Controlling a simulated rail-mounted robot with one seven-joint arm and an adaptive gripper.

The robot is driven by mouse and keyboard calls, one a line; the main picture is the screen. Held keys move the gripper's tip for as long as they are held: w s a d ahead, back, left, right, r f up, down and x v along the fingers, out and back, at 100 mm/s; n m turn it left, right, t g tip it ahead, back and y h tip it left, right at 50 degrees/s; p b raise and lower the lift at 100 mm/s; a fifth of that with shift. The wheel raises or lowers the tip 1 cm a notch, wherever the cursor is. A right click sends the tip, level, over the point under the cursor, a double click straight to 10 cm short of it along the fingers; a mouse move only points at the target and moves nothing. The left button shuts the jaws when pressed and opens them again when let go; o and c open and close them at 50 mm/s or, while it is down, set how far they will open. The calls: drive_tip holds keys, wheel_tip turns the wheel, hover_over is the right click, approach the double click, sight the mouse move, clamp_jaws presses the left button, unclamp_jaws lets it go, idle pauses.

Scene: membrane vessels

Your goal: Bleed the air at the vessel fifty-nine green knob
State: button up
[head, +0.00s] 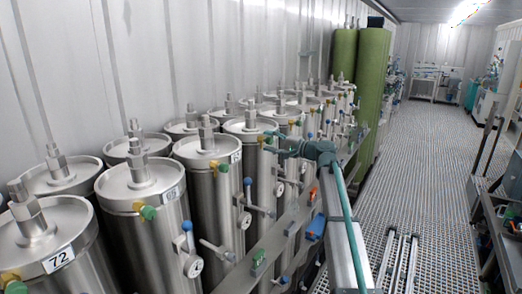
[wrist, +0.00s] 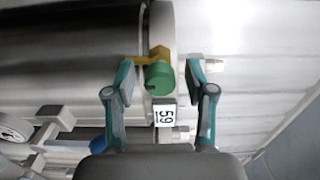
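The green knob (wrist: 160,78) sits on a brass fitting (wrist: 158,54) at the rim of a steel vessel (wrist: 70,50), which lies sideways in the wrist view. A white label reading 59 (wrist: 164,116) is just below the knob. My gripper (wrist: 161,72) is open, with one teal finger on each side of the knob. Gaps show between the knob and both fingers. In the head view my gripper (head: 272,139) is at the top of a vessel in the middle of the row. I cannot make out the knob there.
Several steel vessels stand close together along the left wall. The nearest bears a label 72 (head: 59,259) and a green knob (head: 16,287). Gauges and valve handles (head: 195,266) stick out of the vessels. A grating walkway (head: 430,170) is clear at right.

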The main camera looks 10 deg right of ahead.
clamp_jaws()
